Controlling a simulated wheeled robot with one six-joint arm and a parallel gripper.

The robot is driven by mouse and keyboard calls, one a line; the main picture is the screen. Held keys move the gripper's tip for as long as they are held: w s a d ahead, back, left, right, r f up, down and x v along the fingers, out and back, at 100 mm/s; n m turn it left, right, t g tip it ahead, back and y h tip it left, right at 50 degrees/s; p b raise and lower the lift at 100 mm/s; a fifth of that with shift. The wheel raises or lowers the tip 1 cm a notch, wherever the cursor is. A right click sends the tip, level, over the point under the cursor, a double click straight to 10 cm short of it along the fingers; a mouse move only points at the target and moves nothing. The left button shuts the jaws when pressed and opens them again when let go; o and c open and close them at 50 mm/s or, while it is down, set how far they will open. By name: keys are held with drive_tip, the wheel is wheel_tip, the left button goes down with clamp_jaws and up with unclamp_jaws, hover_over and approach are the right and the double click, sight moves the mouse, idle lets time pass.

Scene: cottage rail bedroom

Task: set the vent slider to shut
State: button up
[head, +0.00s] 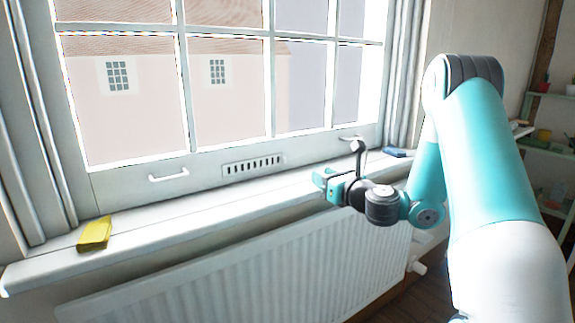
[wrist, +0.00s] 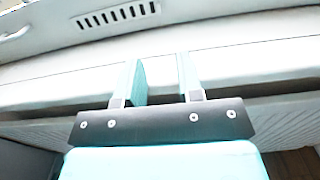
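The vent (head: 253,165) is a pale slotted strip in the bottom rail of the window, with a row of dark slots showing. It also shows at the top of the wrist view (wrist: 117,15). I cannot make out a separate slider knob or its position. My gripper (head: 322,180) is in front of the sill, to the right of the vent and apart from it. In the wrist view its two teal fingers (wrist: 160,75) stand apart with nothing between them, below the vent in the picture.
A white handle (head: 168,175) sits left of the vent, and another (head: 350,138) to its right. A yellow cloth-like item (head: 95,233) lies on the sill (head: 185,222); a blue item (head: 395,152) lies at its right end. A white radiator (head: 250,270) is below. The middle sill is clear.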

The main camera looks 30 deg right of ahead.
drive_tip(key=w+p, duration=0.4)
drive_tip(key=p, duration=0.1)
drive_tip(key=w+r+p, duration=0.1)
drive_tip(key=w+p, duration=0.1)
drive_tip(key=p, duration=0.1)
drive_tip(key=shift+a, duration=0.15)
drive_tip(key=w+p, duration=0.3)
drive_tip(key=p, duration=0.4)
drive_tip(key=w+p, duration=0.1)
drive_tip(key=p, duration=0.3)
drive_tip(key=shift+w+a, duration=0.15)
drive_tip(key=shift+w, duration=0.1)
drive_tip(key=shift+w+a+f+p, duration=0.15)
drive_tip(key=shift+w+p, duration=0.1)
drive_tip(key=shift+w, duration=0.75)
drive_tip(key=shift+w+d+f+p, duration=0.15)
drive_tip(key=shift+w+p, duration=0.1)
drive_tip(key=shift+w, duration=0.75)
drive_tip(key=shift+w+a+f+p, duration=0.15)
drive_tip(key=shift+w+p, duration=0.1)
drive_tip(key=shift+w, duration=0.75)
clamp_jaws()
